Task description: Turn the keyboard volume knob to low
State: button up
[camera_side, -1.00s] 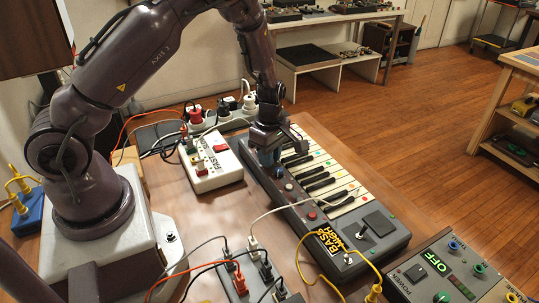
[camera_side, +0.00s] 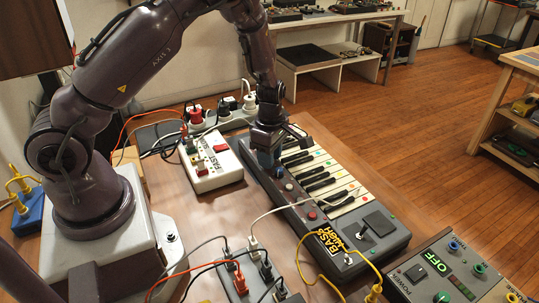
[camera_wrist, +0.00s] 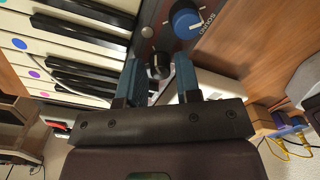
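The keyboard (camera_side: 385,236) lies on the table in the side view, with white and black keys and a dark control strip. My gripper (camera_side: 268,158) points down over the strip's far end. In the wrist view my gripper (camera_wrist: 160,78) is open, with its two blue-grey fingers on either side of a small black knob (camera_wrist: 159,65). Narrow gaps seem to show beside the knob. No label for volume or low can be read, and the gripper hides part of the strip.
A white power box (camera_side: 213,168) with a red switch stands just left of the keyboard. A red button (camera_side: 311,215) is on the strip. Cables cross the near end of the keyboard. A grey box marked OFF (camera_side: 440,272) stands at the lower right.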

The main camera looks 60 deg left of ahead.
notch_tip(320, 180, up, 13)
jog(key=shift+w, duration=0.15)
dwell(0.5)
jog(key=shift+a, duration=0.1)
jog(key=s+d+r+m+t, duration=0.3)
jog(key=s+d+r+m, duration=0.2)
jog(key=s+r+m, duration=0.3)
jog(key=s+d+r+m+t, duration=0.3)
jog(key=s+d+r+m, duration=0.2)
jog(key=m, duration=1.1)
jog(key=s+r, duration=0.3)
jog(key=s, duration=0.2)
jog(key=shift+r+m, duration=0.15)
jog(key=shift+m, duration=0.15)
